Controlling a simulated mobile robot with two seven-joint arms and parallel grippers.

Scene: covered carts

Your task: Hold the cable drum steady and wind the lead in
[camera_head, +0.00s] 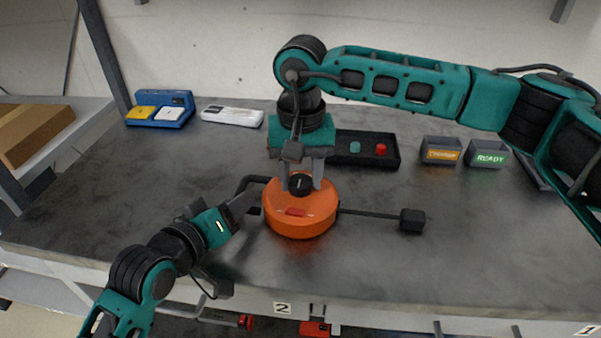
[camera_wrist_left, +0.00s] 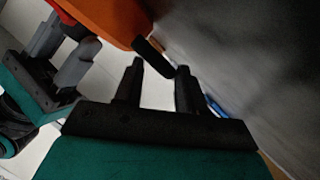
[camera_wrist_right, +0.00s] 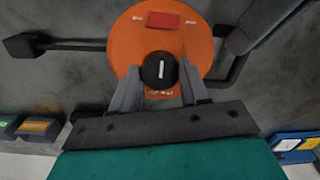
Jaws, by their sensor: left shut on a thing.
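The orange cable drum (camera_head: 290,222) sits on the grey bench with a black knob (camera_head: 300,184) on top; it also shows in the right wrist view (camera_wrist_right: 190,38). The dark lead (camera_head: 370,213) runs out to the right and ends in a black block (camera_head: 412,220). A black bent handle bar (camera_head: 252,182) stands out at the drum's left. My left gripper (camera_wrist_left: 158,75) is shut on this bar. My right gripper (camera_wrist_right: 160,75) points down over the drum, its fingers open on either side of the knob; contact is unclear.
Behind the drum stands a black tray (camera_head: 364,161) with a teal and a red button. A blue holder (camera_head: 175,108) and a white device (camera_head: 232,116) lie at the back left. The front right is clear.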

